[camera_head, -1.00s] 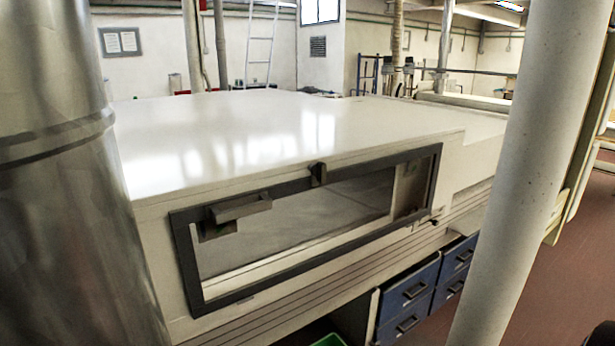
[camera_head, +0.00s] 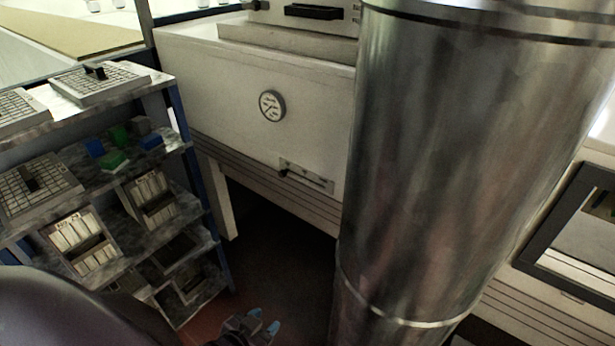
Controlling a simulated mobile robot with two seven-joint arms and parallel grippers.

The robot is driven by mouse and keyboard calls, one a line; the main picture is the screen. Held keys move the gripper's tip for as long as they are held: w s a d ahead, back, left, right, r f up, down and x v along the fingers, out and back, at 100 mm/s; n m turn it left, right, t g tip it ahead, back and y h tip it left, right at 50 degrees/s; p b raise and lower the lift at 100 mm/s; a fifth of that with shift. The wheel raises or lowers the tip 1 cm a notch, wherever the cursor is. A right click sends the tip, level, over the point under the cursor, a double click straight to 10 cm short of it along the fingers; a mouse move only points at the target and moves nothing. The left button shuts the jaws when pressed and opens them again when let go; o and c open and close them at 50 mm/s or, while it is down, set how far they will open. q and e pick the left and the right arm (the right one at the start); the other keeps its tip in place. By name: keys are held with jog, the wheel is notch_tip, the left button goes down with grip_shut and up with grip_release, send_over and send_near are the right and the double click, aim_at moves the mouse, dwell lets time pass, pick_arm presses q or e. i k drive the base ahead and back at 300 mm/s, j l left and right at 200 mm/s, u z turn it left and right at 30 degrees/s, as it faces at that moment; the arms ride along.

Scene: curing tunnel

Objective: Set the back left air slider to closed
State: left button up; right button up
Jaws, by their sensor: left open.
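An air slider (camera_head: 306,177), a narrow metal plate with small markings, is on the lower part of the cream tunnel side wall in the head view. Its small dark knob (camera_head: 284,173) sits at the plate's left end. I cannot tell from this view whether it is the back left one, and its markings are too small to read. My left gripper (camera_head: 264,326) is low at the bottom edge, its blue-tipped fingers apart and empty. It is well below the slider and not touching it. My right gripper is not in view.
A thick shiny metal duct (camera_head: 430,160) stands right of the slider. A round gauge (camera_head: 272,106) is on the wall above it. A shelf rack (camera_head: 190,222) with trays and coloured blocks fills the left. Dark open floor (camera_head: 275,255) lies between rack and duct.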

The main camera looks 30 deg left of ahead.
aim_at(283, 173)
jog(key=k+j+u, duration=0.1)
jog(key=j, duration=0.5)
jog(key=k+j+u, duration=0.1)
jog(key=j, duration=0.55)
jog(key=j+u, duration=0.1)
jog(key=j, duration=0.5)
jog(key=z, duration=0.95)
